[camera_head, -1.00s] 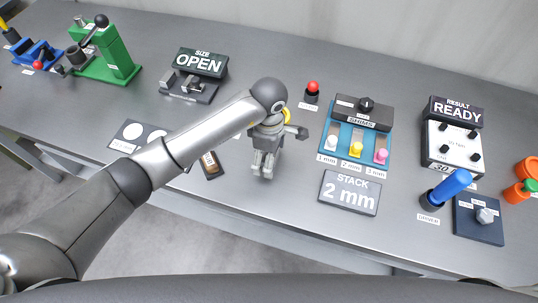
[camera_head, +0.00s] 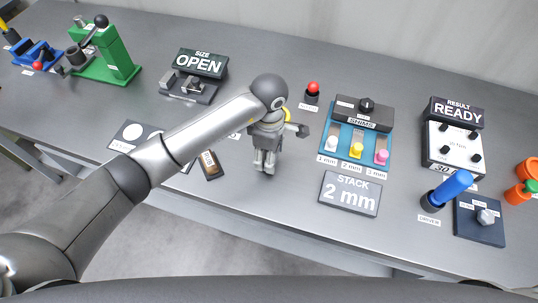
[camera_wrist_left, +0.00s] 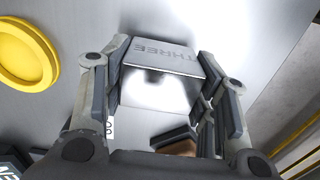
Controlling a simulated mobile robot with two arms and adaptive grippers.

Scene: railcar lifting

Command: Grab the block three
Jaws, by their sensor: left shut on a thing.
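A silver metal block marked THREE (camera_wrist_left: 160,78) sits between the fingers of my left gripper (camera_wrist_left: 163,62) in the left wrist view. The fingers are shut on its two sides, and its lettering appears upside down. In the head view my left gripper (camera_head: 264,168) points down over the front middle of the bench, and I cannot make out the block there. My right gripper is not in view.
A shim rack (camera_head: 351,150) and a STACK 2 mm display (camera_head: 350,193) stand to the gripper's right. A brown-and-black item (camera_head: 210,165) lies close on its left. A yellow disc (camera_wrist_left: 22,55) is near the gripper. The bench's front edge is close.

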